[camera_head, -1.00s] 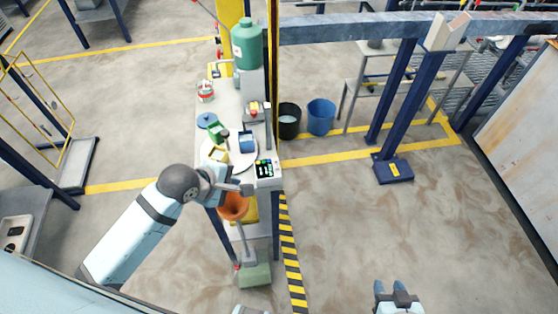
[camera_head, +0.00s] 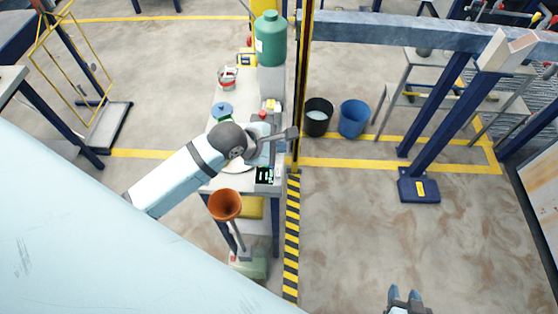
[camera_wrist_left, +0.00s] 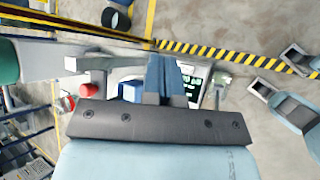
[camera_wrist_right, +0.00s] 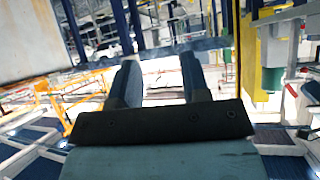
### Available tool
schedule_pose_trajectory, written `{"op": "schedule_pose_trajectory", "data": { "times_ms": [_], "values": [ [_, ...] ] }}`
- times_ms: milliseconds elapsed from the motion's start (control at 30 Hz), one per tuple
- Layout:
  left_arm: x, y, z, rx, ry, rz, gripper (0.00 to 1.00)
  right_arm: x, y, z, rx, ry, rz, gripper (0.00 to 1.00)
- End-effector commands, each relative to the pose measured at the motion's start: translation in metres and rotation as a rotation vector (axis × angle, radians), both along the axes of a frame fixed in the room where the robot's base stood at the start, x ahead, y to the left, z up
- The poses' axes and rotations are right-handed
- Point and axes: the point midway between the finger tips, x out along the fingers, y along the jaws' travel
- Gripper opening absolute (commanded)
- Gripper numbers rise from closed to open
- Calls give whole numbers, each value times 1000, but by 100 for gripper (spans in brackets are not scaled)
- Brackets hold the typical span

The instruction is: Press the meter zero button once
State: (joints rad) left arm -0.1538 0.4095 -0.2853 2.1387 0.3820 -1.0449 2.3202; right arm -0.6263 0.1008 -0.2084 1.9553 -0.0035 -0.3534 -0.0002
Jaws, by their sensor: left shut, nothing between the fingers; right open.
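The meter (camera_head: 265,176) is a small box with a dark face and green and white marks, at the table's near right corner in the head view. It also shows in the left wrist view (camera_wrist_left: 193,88), just right of the fingers and partly hidden by them. I cannot make out which mark is the zero button. My left gripper (camera_wrist_left: 166,60) is shut and empty, with its fingertips apparently above the table beside the meter; contact cannot be told. My right gripper (camera_head: 405,297) is open and empty over the floor, also seen in the right wrist view (camera_wrist_right: 158,72).
A green bottle (camera_head: 270,40) stands at the table's back. An orange funnel (camera_head: 225,204) is at its front. A post rises along the table's right side. Black (camera_head: 317,117) and blue (camera_head: 352,118) buckets stand right of it.

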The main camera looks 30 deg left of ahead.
Motion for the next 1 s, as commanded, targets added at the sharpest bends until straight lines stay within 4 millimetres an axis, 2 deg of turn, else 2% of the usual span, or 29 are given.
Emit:
{"op": "schedule_pose_trajectory", "data": {
  "times_ms": [167, 333, 633, 1000],
  "values": [
    [0, 0, -9, 1, 0, -1, 0, 2, -1, -5, -4, -8, 2, 43],
    [0, 0, -27, 1, 1, -1, 0, 6, -3, -16, -15, -26, 14, 43],
    [0, 0, -68, 2, -2, -2, 0, 5, 0, -60, -19, -25, 44, 43],
    [0, 0, -88, 0, 0, 0, 0, 6, 6, -52, -11, -27, 53, 43]
  ]
}}
